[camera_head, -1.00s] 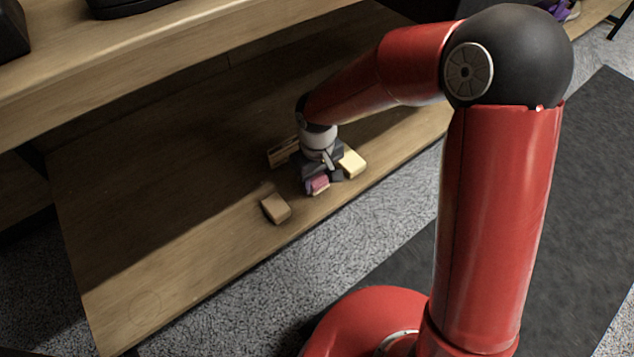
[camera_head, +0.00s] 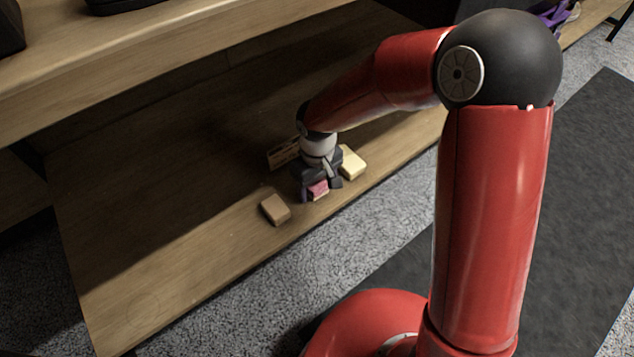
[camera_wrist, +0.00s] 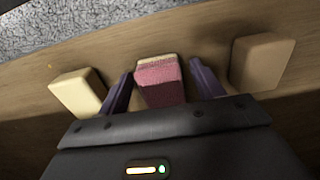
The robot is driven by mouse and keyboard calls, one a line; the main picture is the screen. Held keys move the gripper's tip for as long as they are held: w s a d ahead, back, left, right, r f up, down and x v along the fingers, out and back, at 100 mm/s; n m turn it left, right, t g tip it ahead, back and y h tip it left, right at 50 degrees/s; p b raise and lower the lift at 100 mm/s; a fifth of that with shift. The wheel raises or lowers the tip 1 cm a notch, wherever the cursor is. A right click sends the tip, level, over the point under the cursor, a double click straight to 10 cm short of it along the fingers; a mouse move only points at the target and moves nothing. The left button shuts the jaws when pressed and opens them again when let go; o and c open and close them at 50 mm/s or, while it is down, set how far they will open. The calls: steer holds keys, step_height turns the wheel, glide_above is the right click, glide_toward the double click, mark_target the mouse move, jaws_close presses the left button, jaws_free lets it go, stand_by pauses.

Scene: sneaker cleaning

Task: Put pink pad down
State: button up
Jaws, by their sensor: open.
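The pink pad (camera_wrist: 159,82) has a pink top and a pale tan edge. It sits on the wooden shelf (camera_head: 200,240) near the front edge, also visible in the head view (camera_head: 318,189). My gripper (camera_wrist: 161,84) is open, with one finger on each side of the pad and a gap showing on both sides. In the head view my gripper (camera_head: 319,188) is low at the shelf, over and around the pad. The gripper body hides the pad's rear end.
A pale yellow block (camera_head: 352,162) lies right of the pad in the head view, a brown block (camera_head: 275,209) to its left. A box-like item (camera_head: 284,153) lies behind. An upper shelf (camera_head: 150,75) overhangs the back. The shelf's left part is clear.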

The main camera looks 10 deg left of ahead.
mark_target(316, 183)
steer(key=r, duration=0.2)
steer(key=r+p, duration=0.1)
steer(key=r, duration=0.1)
steer(key=r+p, duration=0.1)
steer(key=r, duration=0.1)
steer(key=shift+w+a+r, duration=0.1)
steer(key=shift+a+r, duration=0.2)
steer(key=shift+a, duration=0.05)
steer(key=shift+r, duration=0.6)
steer(key=shift+d+r, duration=0.15)
steer(key=shift+d, duration=0.05)
steer(key=s+d+r+m+t, duration=0.2)
steer(key=s+d+r+m, duration=0.2)
steer(key=d+r, duration=0.5)
steer(key=s+d+r+m+t, duration=0.25)
steer(key=d+r, duration=0.35)
steer(key=d, duration=0.6)
steer(key=s+d+r+m+t, duration=0.1)
steer(key=s+d+r+m, duration=0.1)
steer(key=s, duration=0.6)
steer(key=d+m, duration=0.1)
steer(key=d, duration=0.1)
steer(key=shift+d, duration=0.4)
steer(key=shift+r+m, duration=0.1)
steer(key=shift+m, duration=0.15)
